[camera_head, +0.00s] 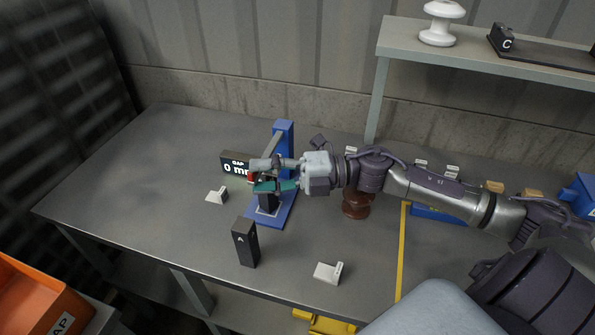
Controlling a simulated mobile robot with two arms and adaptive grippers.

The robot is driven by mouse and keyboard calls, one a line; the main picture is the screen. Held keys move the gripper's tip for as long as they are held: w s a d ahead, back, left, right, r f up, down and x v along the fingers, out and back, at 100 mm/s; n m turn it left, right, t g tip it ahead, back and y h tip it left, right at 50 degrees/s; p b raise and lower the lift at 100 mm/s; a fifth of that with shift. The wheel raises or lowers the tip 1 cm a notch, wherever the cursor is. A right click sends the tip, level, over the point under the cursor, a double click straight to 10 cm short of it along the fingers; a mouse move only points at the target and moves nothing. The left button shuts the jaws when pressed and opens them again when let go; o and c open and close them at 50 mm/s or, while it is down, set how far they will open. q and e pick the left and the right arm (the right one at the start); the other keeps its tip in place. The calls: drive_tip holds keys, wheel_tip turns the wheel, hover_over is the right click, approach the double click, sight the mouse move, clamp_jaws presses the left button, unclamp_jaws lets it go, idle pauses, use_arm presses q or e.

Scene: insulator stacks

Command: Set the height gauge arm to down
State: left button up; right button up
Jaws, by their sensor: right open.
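The height gauge has a blue base (287,211) and an upright blue column (285,136) on the table. A black display (232,161) beside it reads "GAP 0 mm". My right gripper (261,177) reaches in from the right at the gauge, in front of the column. It is open, with its fingers around the gauge's arm area, where a bit of red (250,177) shows. The gripper hides most of the gauge arm, so I cannot tell its position or whether the fingers touch it. My left gripper is not in view.
A black block marked A (245,244) stands in front of the gauge. White label stands (217,196) sit nearby. A brown insulator (356,205) is under my right forearm. A shelf (470,52) holds a white insulator (439,22). The table's left part is clear.

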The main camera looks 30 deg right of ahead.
drive_tip(key=v, duration=0.9)
drive_tip(key=shift+d, duration=0.2)
